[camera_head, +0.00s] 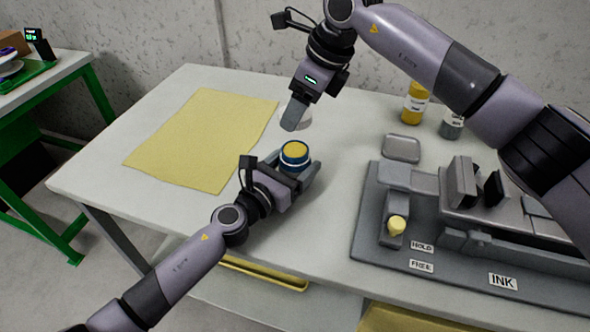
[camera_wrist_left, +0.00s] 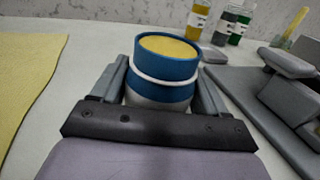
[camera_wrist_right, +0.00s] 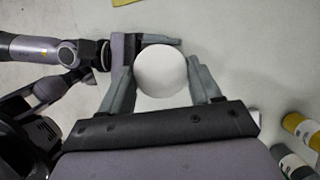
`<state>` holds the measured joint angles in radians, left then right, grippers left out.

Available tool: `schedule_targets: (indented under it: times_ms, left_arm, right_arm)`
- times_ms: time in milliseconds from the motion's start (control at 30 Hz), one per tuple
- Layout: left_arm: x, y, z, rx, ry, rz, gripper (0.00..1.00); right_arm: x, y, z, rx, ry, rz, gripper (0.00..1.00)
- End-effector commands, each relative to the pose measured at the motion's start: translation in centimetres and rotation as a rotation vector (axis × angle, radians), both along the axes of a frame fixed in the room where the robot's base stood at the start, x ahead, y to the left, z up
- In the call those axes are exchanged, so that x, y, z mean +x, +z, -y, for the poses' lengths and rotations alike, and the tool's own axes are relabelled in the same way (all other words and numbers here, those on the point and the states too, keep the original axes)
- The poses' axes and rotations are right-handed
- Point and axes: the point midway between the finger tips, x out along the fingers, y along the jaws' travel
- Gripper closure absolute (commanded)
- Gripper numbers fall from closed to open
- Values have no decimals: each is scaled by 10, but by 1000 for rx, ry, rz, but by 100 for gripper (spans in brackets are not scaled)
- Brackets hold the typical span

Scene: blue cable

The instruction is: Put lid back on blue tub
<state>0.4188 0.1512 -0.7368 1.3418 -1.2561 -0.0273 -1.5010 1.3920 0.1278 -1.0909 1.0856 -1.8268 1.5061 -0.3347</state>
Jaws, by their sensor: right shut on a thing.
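The blue tub (camera_head: 294,158) stands upright on the table, with a yellow top face showing and a white ring around it. It also shows in the left wrist view (camera_wrist_left: 167,70). My left gripper (camera_head: 297,170) has a finger on each side of the tub, and they appear shut on its lower part. My right gripper (camera_head: 294,116) is shut on a round white lid (camera_wrist_right: 161,71), held above the table, behind the tub in the head view. The lid (camera_head: 302,119) is partly hidden there by a finger.
A yellow mat (camera_head: 200,140) lies left of the tub. A grey press on a dark base (camera_head: 400,255) stands right, with a grey block (camera_head: 401,148) behind it. A yellow bottle (camera_head: 414,103) and a grey bottle (camera_head: 451,124) stand at the back. The table between mat and press is mostly clear.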

Motion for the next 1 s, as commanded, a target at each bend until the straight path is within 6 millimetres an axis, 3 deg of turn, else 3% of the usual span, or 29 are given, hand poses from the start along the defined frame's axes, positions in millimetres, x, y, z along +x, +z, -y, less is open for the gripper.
schedule_targets:
  times_ms: [33,100,133,267,600,1000]
  left_arm:
    - [0,0,0,0,0,0,52]
    - [0,0,0,0,0,0,75]
    - [0,0,0,0,0,0,80]
    - [0,0,0,0,0,0,80]
    - [0,0,0,0,0,0,80]
    - [0,0,0,1,0,-1,80]
  right_arm:
    - [0,0,0,0,0,0,65]
    - [0,0,0,0,0,0,65]
    - [0,0,0,0,0,0,65]
    - [0,-5,0,0,-1,-1,65]
    - [0,-49,0,7,0,-1,65]
    - [0,-50,0,7,0,0,65]
